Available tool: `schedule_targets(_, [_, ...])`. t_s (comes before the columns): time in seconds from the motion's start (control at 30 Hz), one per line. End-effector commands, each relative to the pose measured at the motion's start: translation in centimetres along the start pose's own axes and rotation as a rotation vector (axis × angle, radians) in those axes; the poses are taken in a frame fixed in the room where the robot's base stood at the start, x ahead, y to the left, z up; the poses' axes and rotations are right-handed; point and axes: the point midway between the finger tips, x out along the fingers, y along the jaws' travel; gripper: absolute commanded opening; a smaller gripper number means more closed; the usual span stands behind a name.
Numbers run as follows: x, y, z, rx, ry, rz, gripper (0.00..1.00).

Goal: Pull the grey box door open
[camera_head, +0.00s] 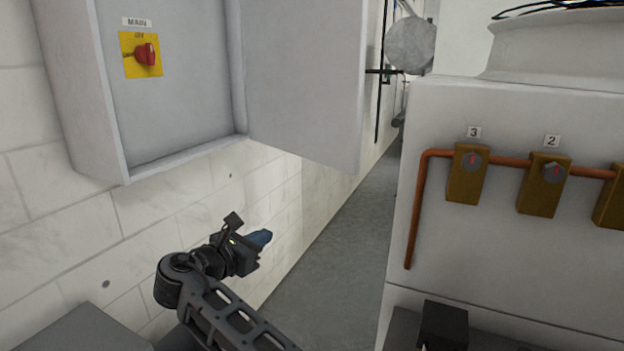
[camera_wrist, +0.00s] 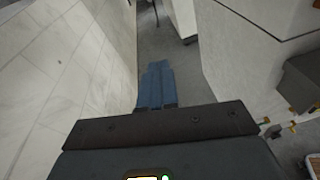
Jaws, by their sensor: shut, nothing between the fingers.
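The grey box (camera_head: 185,85) is mounted on the tiled wall at the upper left in the head view. Its door (camera_head: 305,75) stands wide open, swung out to the right on the box's right edge. Inside are a red rotary switch (camera_head: 147,55) on a yellow plate and a label reading MAIN. My gripper (camera_head: 262,238) is below the door, apart from it, with blue fingers pointing right. In the wrist view the blue fingers (camera_wrist: 157,85) are together and empty, over the grey floor. The box and door are not in the wrist view.
A white machine (camera_head: 500,240) with a copper pipe (camera_head: 415,210) and several brass valves (camera_head: 467,175) stands on the right. A narrow floor passage (camera_head: 335,245) runs between it and the tiled wall (camera_head: 70,220). A black block (camera_head: 444,325) sits at the bottom.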

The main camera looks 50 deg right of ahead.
Motion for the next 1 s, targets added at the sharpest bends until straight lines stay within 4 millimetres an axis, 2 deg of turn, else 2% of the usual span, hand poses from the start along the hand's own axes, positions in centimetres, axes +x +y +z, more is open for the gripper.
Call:
schedule_targets(0.03, [0.3,1.1,2.6,-0.019,-0.046,-0.046,0.0])
schedule_targets(0.1, [0.5,1.8,5.7,-0.056,-0.099,-0.116,0.0])
schedule_targets(0.2, [0.5,2.5,9.4,-0.093,-0.154,-0.202,0.0])
schedule_targets(0.3, [0.3,2.7,11.8,-0.113,-0.185,-0.264,0.0])
schedule_targets(0.4, [0.3,2.7,13.0,-0.124,-0.199,-0.298,0.0])
schedule_targets(0.57, [1.2,2.4,13.6,-0.128,-0.202,-0.308,0.0])
schedule_targets(1.0, [8.8,0.1,15.3,-0.128,-0.202,-0.307,0.0])
